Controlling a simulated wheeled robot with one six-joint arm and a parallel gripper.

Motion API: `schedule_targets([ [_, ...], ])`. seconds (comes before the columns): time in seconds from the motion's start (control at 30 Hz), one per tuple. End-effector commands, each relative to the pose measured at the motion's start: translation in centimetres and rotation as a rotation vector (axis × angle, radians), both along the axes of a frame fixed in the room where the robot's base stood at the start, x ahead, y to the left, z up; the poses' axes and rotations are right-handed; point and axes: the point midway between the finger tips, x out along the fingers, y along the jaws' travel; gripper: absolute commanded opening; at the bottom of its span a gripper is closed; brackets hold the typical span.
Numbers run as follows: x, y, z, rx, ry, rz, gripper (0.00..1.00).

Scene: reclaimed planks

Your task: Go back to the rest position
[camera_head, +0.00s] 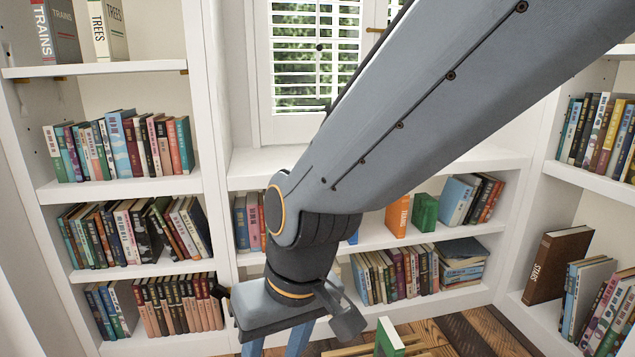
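My arm crosses the view from the upper right down to the lower middle. My gripper (275,345) points down at the bottom edge, in front of the middle shelves. Its two blue-grey fingers stand apart with no object visible between them. The fingertips are cut off by the frame's bottom edge. The arm hides part of the window and the middle shelves.
White bookshelves (130,189) full of books stand at left, middle and right. A green book (388,338) stands on slatted wood (350,350) just right of my gripper. A brown book (557,265) leans at the right. Plank floor (485,332) shows at lower right.

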Motion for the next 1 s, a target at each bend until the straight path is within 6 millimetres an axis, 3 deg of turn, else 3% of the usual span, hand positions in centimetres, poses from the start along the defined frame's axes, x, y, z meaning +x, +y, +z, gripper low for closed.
schedule_targets([
  [0.3, -4.9, -5.2, 1.6, -0.073, 0.091, -0.022, 0.43],
  [0.67, -3.9, -7.0, 5.4, -0.092, 0.092, -0.095, 0.43],
  [1.0, -3.1, -11.0, 11.2, -0.121, 0.097, -0.211, 0.43],
])
